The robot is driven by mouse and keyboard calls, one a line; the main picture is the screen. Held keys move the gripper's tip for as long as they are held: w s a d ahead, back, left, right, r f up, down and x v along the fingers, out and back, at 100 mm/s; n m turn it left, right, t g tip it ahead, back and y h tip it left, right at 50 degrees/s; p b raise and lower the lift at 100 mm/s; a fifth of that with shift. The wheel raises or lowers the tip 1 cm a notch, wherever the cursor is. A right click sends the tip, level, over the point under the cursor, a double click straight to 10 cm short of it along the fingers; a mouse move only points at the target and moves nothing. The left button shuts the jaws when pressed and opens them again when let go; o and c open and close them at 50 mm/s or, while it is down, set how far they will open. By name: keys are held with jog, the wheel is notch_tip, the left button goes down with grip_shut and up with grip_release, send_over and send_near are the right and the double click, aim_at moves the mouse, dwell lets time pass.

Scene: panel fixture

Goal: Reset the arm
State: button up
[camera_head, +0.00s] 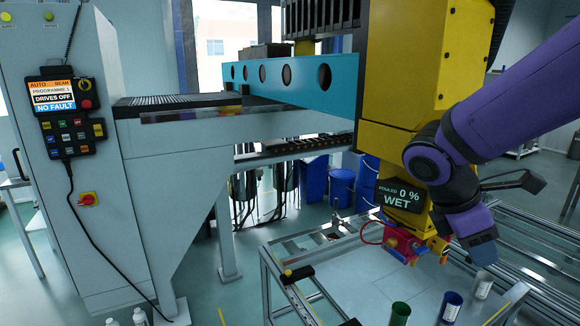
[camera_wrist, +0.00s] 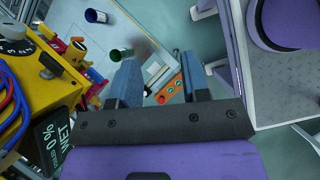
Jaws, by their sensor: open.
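My gripper (camera_head: 482,250) is at the end of my purple arm, on the right of the head view, beside the lower part of the yellow machine head (camera_head: 400,120). It points down over the frame table. In the wrist view my gripper (camera_wrist: 160,74) has its two blue-grey fingers apart, with nothing held between them. Part of the table top with small objects shows beyond the fingers, further off. In the head view, my forearm and wrist cover part of the yellow head's right side.
A display (camera_head: 401,195) reads "0 % WET" close to my wrist. A red tool block (camera_head: 400,242) hangs left of my gripper. A green cup (camera_head: 400,313) and a blue cup (camera_head: 450,306) stand on the table (camera_head: 355,285). A control panel (camera_head: 60,112) reads "DRIVES OFF" and "NO FAULT".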

jog(key=s+r+m+t+y, duration=0.6)
jog(key=s+r+m, duration=0.2)
jog(key=m, duration=0.7)
jog(key=shift+s+r+m+y, duration=0.25)
jog(key=shift+s+m+y, duration=0.05)
jog(key=shift+s, duration=0.65)
